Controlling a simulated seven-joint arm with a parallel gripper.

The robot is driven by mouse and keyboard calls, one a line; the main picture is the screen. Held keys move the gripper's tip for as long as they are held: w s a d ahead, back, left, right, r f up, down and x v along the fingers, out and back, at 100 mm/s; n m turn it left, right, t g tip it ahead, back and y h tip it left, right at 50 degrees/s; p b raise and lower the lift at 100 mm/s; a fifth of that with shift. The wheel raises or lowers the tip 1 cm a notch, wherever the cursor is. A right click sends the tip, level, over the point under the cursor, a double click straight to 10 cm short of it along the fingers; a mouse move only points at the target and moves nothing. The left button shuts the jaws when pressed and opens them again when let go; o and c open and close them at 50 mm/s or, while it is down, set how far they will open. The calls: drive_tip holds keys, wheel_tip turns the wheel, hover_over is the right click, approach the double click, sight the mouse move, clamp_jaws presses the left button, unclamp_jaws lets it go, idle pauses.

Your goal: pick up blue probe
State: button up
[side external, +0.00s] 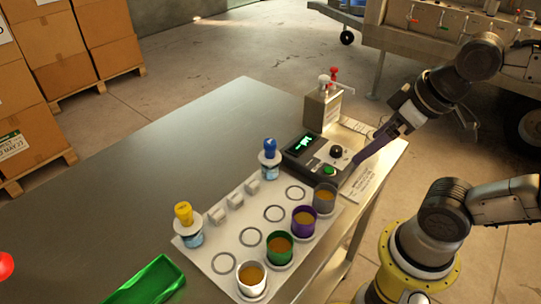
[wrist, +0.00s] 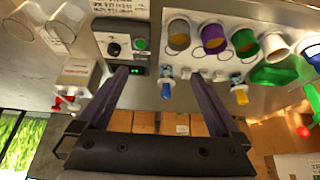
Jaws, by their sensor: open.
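The blue probe (side external: 270,148) stands upright in a small clear blue-labelled holder (side external: 270,171) at the back edge of the white board. In the wrist view the blue probe (wrist: 166,89) appears between my finger tips in the picture, though farther off. My gripper (side external: 358,161) is open and empty, its dark purple fingers slanting down beside the right edge of the meter, away from the probe. The two fingers overlap in the side view, and spread apart in the wrist view (wrist: 158,73). I cannot tell whether a fingertip touches the meter.
The meter (side external: 304,149), with a green display, stands between my gripper and the probe. A yellow probe (side external: 184,213) stands at the board's left. Purple (side external: 304,220), green (side external: 280,246), grey and white cups line the front. A metal box (side external: 322,108) stands behind.

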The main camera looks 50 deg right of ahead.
drive_tip(key=w+r+n+g, duration=0.1)
drive_tip(key=w+r+n, duration=0.3)
drive_tip(key=r+n, duration=0.25)
drive_tip(key=n+g+h, duration=0.1)
drive_tip(key=n+g, duration=0.3)
drive_tip(key=n, duration=0.5)
hover_over(269, 142)
wheel_tip(269, 142, down, 3)
drive_tip(key=shift+g, duration=0.4)
drive_tip(key=f, duration=0.9)
drive_tip(key=shift+a+f, duration=0.25)
drive_tip(key=shift+f, duration=0.05)
drive_tip(key=shift+d+f, duration=0.2)
drive_tip(key=shift+f, duration=1.25)
drive_tip(key=shift+d+f, duration=0.2)
drive_tip(key=shift+f, duration=1.25)
